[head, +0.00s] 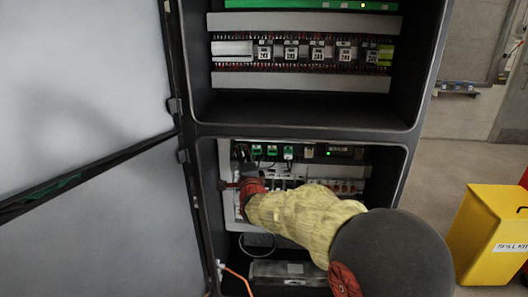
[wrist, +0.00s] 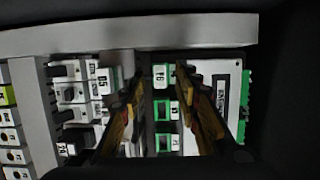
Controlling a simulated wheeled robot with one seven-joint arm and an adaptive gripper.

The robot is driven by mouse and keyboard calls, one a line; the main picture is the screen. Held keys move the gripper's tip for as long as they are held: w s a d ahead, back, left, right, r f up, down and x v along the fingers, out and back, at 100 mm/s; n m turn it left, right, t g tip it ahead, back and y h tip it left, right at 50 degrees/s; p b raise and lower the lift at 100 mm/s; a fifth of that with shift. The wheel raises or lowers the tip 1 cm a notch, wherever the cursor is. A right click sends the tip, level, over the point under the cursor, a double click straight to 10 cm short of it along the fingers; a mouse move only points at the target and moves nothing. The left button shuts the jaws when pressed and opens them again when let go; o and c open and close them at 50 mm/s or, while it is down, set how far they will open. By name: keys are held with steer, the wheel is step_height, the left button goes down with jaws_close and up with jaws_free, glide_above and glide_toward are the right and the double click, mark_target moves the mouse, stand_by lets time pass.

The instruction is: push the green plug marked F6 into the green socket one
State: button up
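In the head view a row of small green plug-like parts (head: 272,151) sits at the top of the lower cabinet bay. In the wrist view a light part with a small dark label (wrist: 160,76), perhaps F6, shows between my fingertips. Green parts with white labels (wrist: 162,109) line up below it. My gripper (wrist: 158,82) is open, with one finger on each side of this column and a visible gap between them. In the head view my gripper (head: 238,182) is at the left of the lower bay, seen from behind. I cannot tell which part is socket one.
The cabinet door (head: 90,215) stands open on the left. A black frame (head: 300,133) separates the lower bay from the upper one. Grey breakers (wrist: 75,92) lie left of my fingers. A yellow bin (head: 490,235) stands on the floor at right.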

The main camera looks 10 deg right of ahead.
steer(key=s, duration=1.2)
step_height(320, 180, down, 9)
steer(key=s+a+n+g+y, duration=0.1)
steer(key=s+a+n+g, duration=0.1)
steer(key=n+g, duration=0.25)
steer(key=s+f+n+g+y, duration=0.1)
steer(key=s+f+n+g, duration=0.3)
steer(key=s+f+n, duration=0.5)
steer(key=s+d+r+n+g+h+p, duration=0.1)
steer(key=s+d+r+n+g, duration=0.15)
steer(key=s, duration=0.75)
steer(key=s+d+r+n+g, duration=0.1)
steer(key=s+d+n+g, duration=0.15)
steer(key=s, duration=0.75)
steer(key=s+d+r+t+h+p, duration=0.1)
steer(key=s+d+r, duration=0.4)
steer(key=s+r, duration=0.2)
steer(key=shift+r, duration=0.3)
